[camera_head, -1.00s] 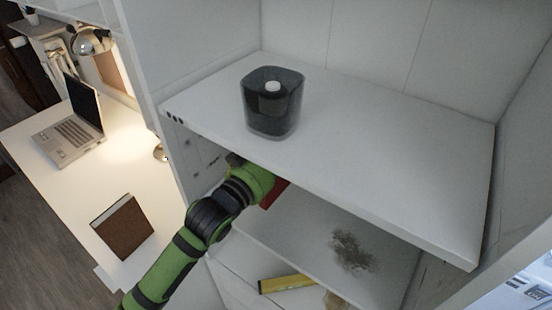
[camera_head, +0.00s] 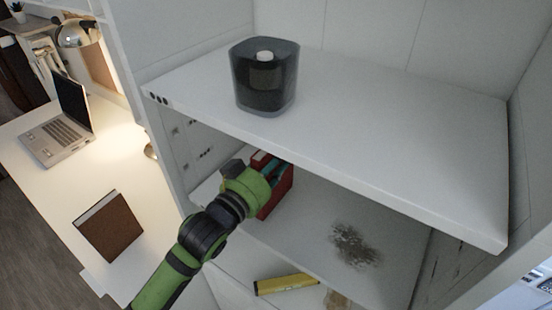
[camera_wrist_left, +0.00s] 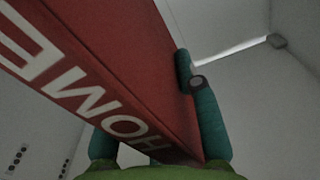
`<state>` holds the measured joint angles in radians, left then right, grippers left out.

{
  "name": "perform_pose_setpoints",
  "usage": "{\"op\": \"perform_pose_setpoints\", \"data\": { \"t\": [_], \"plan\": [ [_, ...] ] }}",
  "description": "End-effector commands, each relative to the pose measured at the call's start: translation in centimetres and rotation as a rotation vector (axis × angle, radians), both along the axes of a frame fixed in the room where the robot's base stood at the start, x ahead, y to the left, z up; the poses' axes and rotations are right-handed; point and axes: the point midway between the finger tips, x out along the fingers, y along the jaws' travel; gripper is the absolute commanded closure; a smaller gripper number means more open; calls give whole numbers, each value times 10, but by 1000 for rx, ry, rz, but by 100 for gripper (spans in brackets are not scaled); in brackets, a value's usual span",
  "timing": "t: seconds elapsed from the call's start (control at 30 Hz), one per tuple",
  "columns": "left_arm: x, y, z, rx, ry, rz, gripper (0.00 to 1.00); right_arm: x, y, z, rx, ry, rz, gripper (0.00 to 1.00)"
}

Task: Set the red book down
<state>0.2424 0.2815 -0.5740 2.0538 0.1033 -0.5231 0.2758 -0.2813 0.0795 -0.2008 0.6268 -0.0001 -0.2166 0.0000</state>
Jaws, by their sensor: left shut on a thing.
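The red book (camera_head: 284,189) is on the middle shelf level at its left side, partly behind my left gripper (camera_head: 270,166). In the left wrist view the red book (camera_wrist_left: 110,62) shows white letters reading "HOME" and runs between the teal fingers of my left gripper (camera_wrist_left: 155,130). The gripper is shut on it. The book looks roughly upright; whether its bottom edge touches the shelf is hard to tell. My right gripper is not in view.
The middle shelf (camera_head: 310,205) has a brown stain (camera_head: 352,246) and bare room to the right. The upper shelf (camera_head: 380,140) hangs close above, bearing a dark container (camera_head: 265,88). A yellow object (camera_head: 286,284) lies below. A brown book (camera_head: 108,226) and laptop (camera_head: 60,125) are on the desk.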

Motion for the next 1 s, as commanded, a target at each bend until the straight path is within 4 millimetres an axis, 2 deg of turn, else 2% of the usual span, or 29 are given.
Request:
{"op": "perform_pose_setpoints", "data": {
  "t": [0.03,0.07,0.1,0.27,0.53,0.67,1.0],
  "plan": [
    [0,0,-1,-2,-3,0,100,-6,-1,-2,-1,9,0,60],
    [0,0,-2,1,1,1,60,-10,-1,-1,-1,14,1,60],
    [0,0,-2,1,1,1,44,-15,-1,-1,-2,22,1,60],
    [0,0,-2,1,1,1,44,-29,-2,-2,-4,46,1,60],
    [-1,1,2,1,1,1,44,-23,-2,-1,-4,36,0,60],
    [-17,12,-1,1,1,0,44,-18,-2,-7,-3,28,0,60],
    [-77,51,-1,3,1,0,44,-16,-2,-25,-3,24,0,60]
  ]
}}
